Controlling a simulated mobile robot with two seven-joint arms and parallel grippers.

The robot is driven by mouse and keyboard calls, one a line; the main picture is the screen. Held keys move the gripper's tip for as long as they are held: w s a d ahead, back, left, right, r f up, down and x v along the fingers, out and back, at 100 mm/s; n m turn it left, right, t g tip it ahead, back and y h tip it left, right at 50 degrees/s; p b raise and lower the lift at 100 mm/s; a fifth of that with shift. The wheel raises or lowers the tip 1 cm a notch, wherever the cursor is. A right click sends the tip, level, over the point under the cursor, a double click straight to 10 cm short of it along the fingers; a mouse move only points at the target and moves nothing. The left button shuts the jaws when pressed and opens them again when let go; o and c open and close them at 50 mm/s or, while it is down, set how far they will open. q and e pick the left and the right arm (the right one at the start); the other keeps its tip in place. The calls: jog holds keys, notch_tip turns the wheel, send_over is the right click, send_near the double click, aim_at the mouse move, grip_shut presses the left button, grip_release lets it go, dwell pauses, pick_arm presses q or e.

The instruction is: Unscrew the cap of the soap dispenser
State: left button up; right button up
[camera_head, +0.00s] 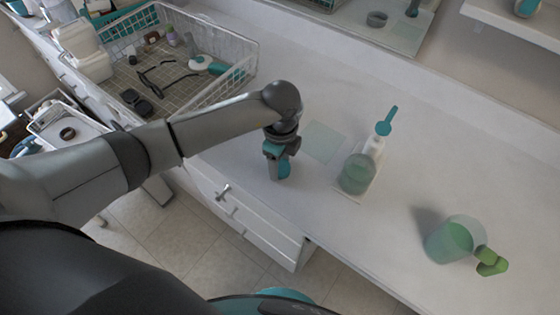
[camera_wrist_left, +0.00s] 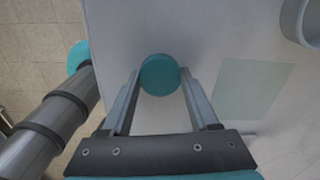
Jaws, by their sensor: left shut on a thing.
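My left gripper (camera_head: 279,172) is low over the counter near its front edge. Its fingers are shut on a small teal round-topped thing (camera_wrist_left: 160,75), which also shows in the head view (camera_head: 285,168). I cannot tell whether it is a lone cap or a whole container. To the right stand a green translucent cup (camera_head: 357,174) and a slim white holder (camera_head: 375,146) with a teal top (camera_head: 386,121). Farther right is a clear container with green contents (camera_head: 455,240) and a green piece (camera_head: 489,262) at its right end. I cannot tell which is the soap dispenser. My right gripper does not show.
A wire basket (camera_head: 240,52) with glasses, dark boxes and bottles stands at the back left. A pale translucent square (camera_head: 322,142) lies flat beside my left gripper. The counter is clear between the cup and the green container. Drawers (camera_head: 245,222) are below the front edge.

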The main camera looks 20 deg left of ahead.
pick_arm(q)
jog(key=o, duration=1.4)
jog(key=shift+r, duration=0.15)
jog(key=shift+r+p, duration=3.9)
notch_tip(320, 180, up, 15)
jog(key=shift+r+p, duration=0.1)
jog(key=shift+p, duration=0.25)
jog(key=shift+d, duration=0.1)
